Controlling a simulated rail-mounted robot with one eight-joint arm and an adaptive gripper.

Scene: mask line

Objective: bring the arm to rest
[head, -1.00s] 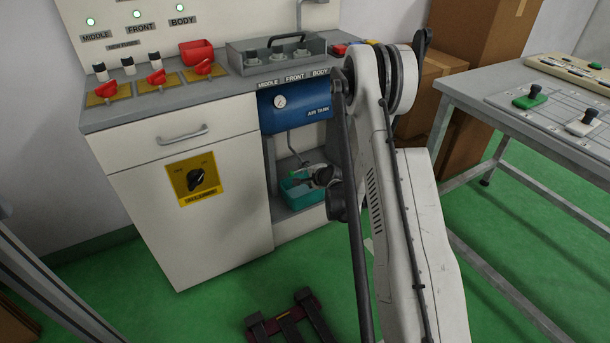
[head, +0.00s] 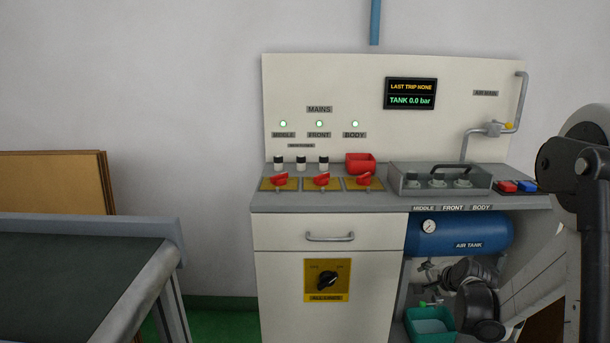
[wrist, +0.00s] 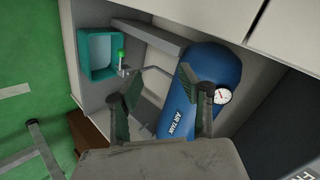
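My gripper (wrist: 160,76) is open, with its two fingers apart and nothing held between them. In the wrist view it points into the open bay under the bench. The blue air tank (wrist: 203,82) lies beside the right finger, and a thin pipe shows between the fingers. A small valve with a green handle (wrist: 121,55) stands just beyond the left finger. In the head view my arm comes in from the right, and its dark wrist is in front of the bay below the air tank (head: 455,236). I cannot tell whether the fingers touch anything.
A teal bin (head: 431,325) sits low in the bay, close to my wrist. The white cabinet (head: 285,275) is left of the bay, under the grey bench top (head: 330,202) with red switches. A dark-topped table (head: 75,275) stands at the left. Green floor shows between them.

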